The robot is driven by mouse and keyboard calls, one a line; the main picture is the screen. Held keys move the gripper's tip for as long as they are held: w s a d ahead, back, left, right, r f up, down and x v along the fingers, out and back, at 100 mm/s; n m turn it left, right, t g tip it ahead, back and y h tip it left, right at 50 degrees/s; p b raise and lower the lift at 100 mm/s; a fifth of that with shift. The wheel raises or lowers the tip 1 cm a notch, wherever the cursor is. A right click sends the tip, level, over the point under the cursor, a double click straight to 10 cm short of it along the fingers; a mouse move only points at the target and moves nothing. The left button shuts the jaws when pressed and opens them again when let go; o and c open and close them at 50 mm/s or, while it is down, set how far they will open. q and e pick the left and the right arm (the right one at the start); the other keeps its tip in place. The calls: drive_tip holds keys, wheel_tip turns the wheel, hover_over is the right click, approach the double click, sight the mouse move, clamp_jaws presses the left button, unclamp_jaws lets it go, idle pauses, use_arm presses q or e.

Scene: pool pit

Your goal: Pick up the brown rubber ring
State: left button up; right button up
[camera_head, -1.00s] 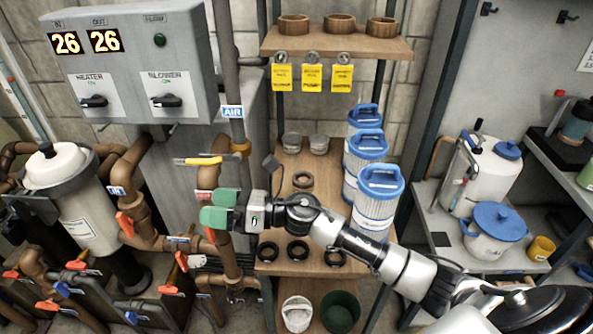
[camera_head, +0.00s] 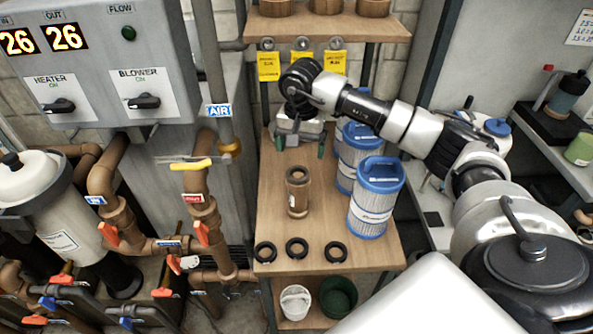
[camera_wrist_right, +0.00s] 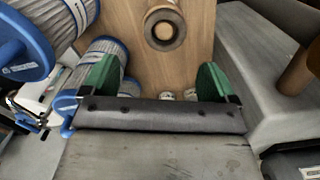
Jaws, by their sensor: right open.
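Three dark rings lie flat in a row along the front of the wooden shelf: a left ring (camera_head: 265,252), a middle ring (camera_head: 297,247) and a right ring (camera_head: 331,252). They look nearly black; I cannot tell which is brown rubber. Behind them stands a brown pipe piece (camera_head: 297,198) with a darker ring-like rim on top; I cannot tell whether that rim is separate. My right gripper (camera_head: 300,147) is above the shelf behind the pipe piece, pointing down, green fingers apart and empty. In the right wrist view, the gripper (camera_wrist_right: 157,80) is clear of the pipe piece (camera_wrist_right: 165,30).
Blue-topped filter cartridges (camera_head: 374,205) stand on the shelf's right side, close to my right arm. An upper shelf (camera_head: 335,27) with yellow tags is above the gripper. Pipes and a yellow-handled valve (camera_head: 190,164) are to the left. Two buckets (camera_head: 338,296) sit below.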

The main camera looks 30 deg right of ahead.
sight(298, 173)
drive_tip(key=shift+f, duration=0.85)
drive_tip(key=f+p, duration=0.2)
drive_tip(key=f, duration=0.1)
drive_tip(key=f+p, duration=0.1)
drive_tip(key=f, duration=0.1)
drive_tip(key=shift+w+a, duration=0.1)
drive_tip(key=shift+a, duration=0.2)
drive_tip(key=shift+f, duration=0.25)
drive_tip(key=c, duration=1)
drive_tip(key=shift+r, duration=0.1)
